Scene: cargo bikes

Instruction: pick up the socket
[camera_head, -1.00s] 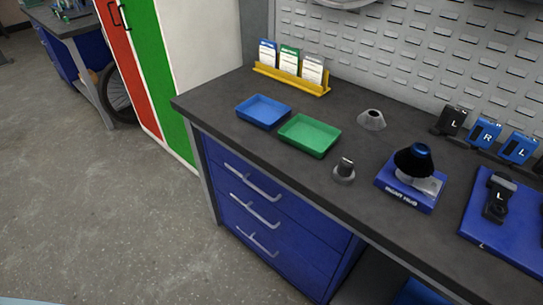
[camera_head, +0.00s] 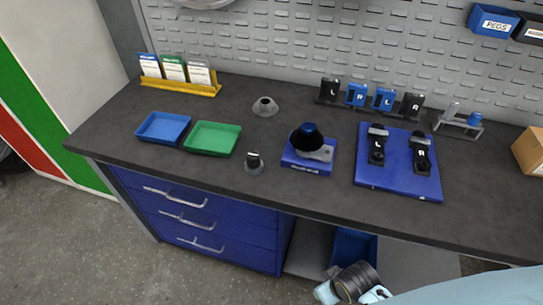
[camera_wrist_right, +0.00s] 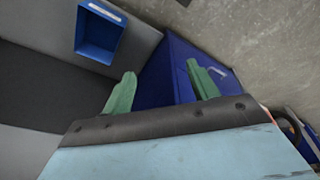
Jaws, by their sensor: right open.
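A small grey piece with a dark upright top (camera_head: 254,163) stands near the bench's front edge, right of the green tray. A grey hollow cone (camera_head: 265,106) stands behind it. I cannot tell for certain which of these is the socket. A black cone with a blue top (camera_head: 307,138) sits on a small blue stand (camera_head: 306,164). My right gripper (camera_wrist_right: 162,85) is open and empty, its two green fingers apart, near the blue drawer cabinet (camera_wrist_right: 172,75) in the wrist view. My left gripper is not in view.
A blue tray (camera_head: 163,128) and a green tray (camera_head: 212,139) stand at left, before a yellow card rack (camera_head: 180,87). A blue board (camera_head: 398,184) holds two black pedals at right. A blue bin (camera_head: 353,246) is under the bench. The bench front right is mostly clear.

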